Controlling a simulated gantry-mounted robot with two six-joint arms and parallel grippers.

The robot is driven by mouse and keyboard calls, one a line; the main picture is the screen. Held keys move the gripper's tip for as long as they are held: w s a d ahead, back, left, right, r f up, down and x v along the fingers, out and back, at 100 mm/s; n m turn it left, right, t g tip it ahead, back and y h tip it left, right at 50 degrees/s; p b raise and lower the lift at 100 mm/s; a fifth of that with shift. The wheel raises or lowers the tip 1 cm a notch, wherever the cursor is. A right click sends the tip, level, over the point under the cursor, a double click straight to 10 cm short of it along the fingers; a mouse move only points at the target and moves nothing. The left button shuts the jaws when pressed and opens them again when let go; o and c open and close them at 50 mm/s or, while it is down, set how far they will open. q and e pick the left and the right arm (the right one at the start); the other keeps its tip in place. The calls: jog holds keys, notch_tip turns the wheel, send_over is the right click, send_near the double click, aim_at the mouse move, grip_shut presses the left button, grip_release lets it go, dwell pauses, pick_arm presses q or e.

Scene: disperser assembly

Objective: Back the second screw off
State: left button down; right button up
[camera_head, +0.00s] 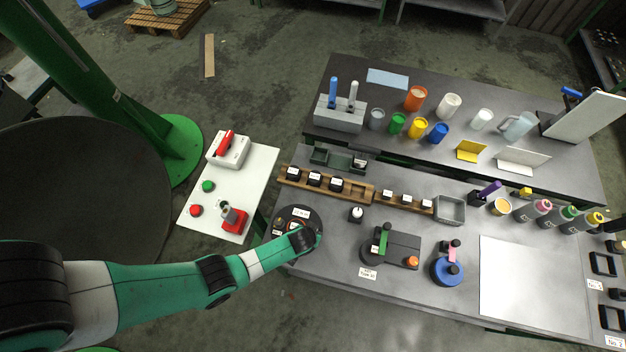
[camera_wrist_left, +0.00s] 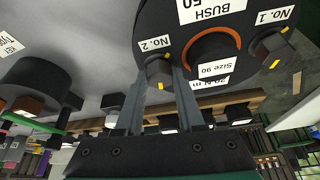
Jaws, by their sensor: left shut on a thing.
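A dark round disperser body (camera_head: 285,212) lies at the left end of the grey workbench. In the left wrist view the dark disc (camera_wrist_left: 205,20) carries an orange ring (camera_wrist_left: 236,36) and white labels. A dark hex screw with a yellow mark, the second screw (camera_wrist_left: 158,70), sits by the "No. 2" label. A similar first screw (camera_wrist_left: 268,50) sits by the "No. 1" label at the right. My left gripper (camera_wrist_left: 160,80) is shut with its two fingers on either side of the second screw. In the head view my left gripper (camera_head: 303,238) covers part of the disc. My right gripper is not in view.
Wooden racks (camera_head: 326,183) with dark parts stand behind the disc. A small black-and-white part (camera_head: 356,214) and a dark fixture with a green handle (camera_head: 383,240) stand to its right. A white side table (camera_head: 240,192) with buttons is at the left.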

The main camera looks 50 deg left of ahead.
pick_arm(q)
jog(key=shift+f, duration=0.1)
dwell(0.3)
jog(key=c, duration=0.5)
grip_release()
